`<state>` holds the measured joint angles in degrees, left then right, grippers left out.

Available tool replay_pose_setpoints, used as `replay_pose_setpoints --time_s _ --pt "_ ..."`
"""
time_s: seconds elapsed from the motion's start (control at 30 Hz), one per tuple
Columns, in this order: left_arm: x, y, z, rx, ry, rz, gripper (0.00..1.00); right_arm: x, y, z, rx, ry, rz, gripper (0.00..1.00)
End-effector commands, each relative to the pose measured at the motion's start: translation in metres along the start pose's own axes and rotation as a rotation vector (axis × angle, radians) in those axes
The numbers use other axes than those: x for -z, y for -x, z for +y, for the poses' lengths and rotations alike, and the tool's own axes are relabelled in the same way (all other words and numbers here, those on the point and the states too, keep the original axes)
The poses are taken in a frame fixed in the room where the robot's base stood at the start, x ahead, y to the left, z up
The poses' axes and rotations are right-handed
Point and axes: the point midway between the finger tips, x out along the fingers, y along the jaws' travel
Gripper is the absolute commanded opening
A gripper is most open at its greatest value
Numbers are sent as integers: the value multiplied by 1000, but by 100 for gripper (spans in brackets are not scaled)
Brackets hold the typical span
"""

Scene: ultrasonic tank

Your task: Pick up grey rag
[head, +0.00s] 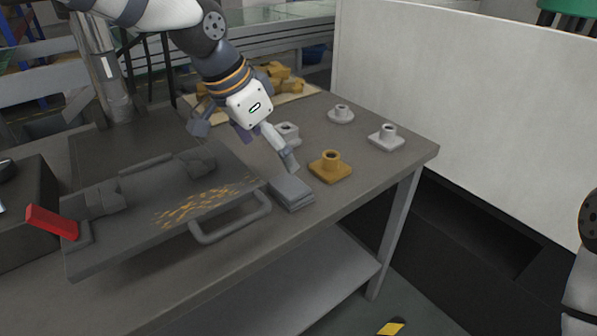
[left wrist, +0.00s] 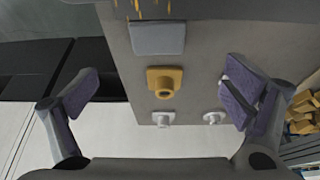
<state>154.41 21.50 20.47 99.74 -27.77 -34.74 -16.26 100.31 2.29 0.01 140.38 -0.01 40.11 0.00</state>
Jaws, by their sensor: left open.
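The grey rag (head: 291,192) lies folded into a flat square on the table, beside the handle of the dark plate. It also shows at the top of the left wrist view (left wrist: 157,38), flat and uncovered. My left gripper (head: 243,145) is open and empty above the table, behind the rag in the head view. One fingertip appears close to the rag's far edge there, but whether it touches cannot be told. In the left wrist view, the spread fingers (left wrist: 162,94) stand on either side of the ochre flanged part, with the rag beyond them. My right gripper is out of view.
An ochre flanged part (head: 330,167) stands just right of the rag. Grey flanged parts (head: 386,138) stand farther back. The dark plate (head: 120,235) with ochre flecks, a bar handle (head: 232,222) and a red grip (head: 51,222) lies left. A tray of ochre parts (head: 283,78) is behind.

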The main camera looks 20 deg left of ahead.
Motion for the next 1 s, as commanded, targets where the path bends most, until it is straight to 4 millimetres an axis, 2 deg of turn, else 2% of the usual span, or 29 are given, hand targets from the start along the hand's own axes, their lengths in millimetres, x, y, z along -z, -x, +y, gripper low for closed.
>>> replay_pose_setpoints --time_s 0.03,0.1,0.33,0.5,0.6,0.8,0.87,1.0 --pt "-4 -19 1 -9 2 -14 94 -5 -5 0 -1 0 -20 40" --pt "-4 -36 0 -9 2 -15 94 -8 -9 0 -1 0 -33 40" --pt "-2 -68 0 -7 1 -11 94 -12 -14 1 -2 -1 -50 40" --pt "-1 -102 -2 -7 2 -11 94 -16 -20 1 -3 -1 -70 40" --pt "0 -110 -1 -5 0 -8 94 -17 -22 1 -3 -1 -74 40" --pt "2 -109 -2 -2 0 -4 94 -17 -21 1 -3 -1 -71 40" --pt "2 -109 -2 -2 0 -4 83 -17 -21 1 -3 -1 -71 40" --pt "1 -109 -2 -2 0 -4 51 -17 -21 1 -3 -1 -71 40"
